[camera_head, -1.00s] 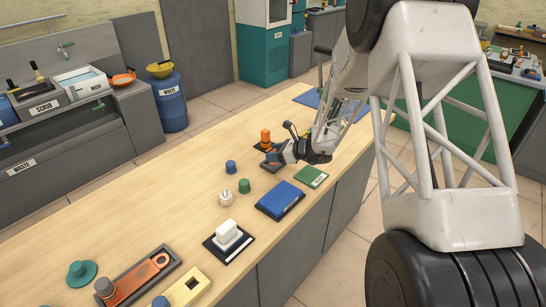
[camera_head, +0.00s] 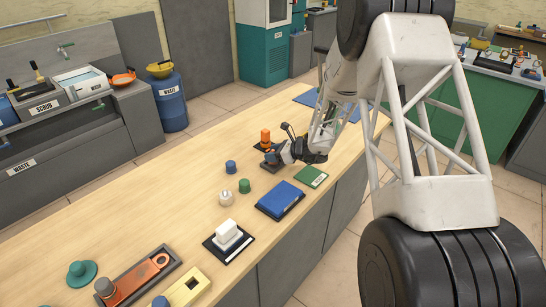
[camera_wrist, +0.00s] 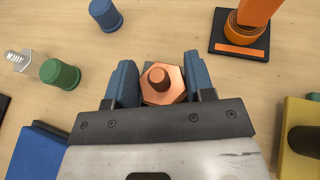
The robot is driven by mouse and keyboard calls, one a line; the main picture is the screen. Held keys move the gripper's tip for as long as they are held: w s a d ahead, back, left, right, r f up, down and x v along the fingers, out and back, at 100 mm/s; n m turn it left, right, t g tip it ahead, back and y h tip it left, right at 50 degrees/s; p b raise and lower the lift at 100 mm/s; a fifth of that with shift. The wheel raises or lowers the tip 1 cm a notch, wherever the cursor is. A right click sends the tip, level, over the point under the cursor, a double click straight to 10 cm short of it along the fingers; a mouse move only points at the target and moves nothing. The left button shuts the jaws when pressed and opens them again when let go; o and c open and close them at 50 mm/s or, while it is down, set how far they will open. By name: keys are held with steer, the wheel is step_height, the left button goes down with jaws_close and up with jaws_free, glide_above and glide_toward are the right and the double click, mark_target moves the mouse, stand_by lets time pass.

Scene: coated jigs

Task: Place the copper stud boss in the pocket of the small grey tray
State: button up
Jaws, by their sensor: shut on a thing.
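The copper stud boss, with a hexagonal base and a round stud on top, (camera_wrist: 160,84) is between the two blue-grey fingers of my gripper (camera_wrist: 158,82) in the wrist view. The fingers are shut on its sides. In the head view my gripper (camera_head: 271,157) is low over the far part of the wooden bench, and the boss is too small to make out clearly there. I cannot tell whether the boss touches the bench. A long grey tray (camera_head: 171,263) lies at the lower left, far from my gripper, with an orange link and a grey knob in it.
A black plate with an orange part (camera_wrist: 239,48) stands just beyond my gripper. Blue (camera_wrist: 105,15) and green (camera_wrist: 60,74) caps stand to its left. A blue block (camera_head: 281,199), green plate (camera_head: 311,176) and white block (camera_head: 228,232) are nearer.

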steer(key=shift+f, duration=0.65)
steer(key=shift+f, duration=0.2)
steer(key=o, duration=1)
steer(key=shift+r, duration=0.2)
steer(key=v, duration=1.2)
steer(key=shift+f, duration=0.15)
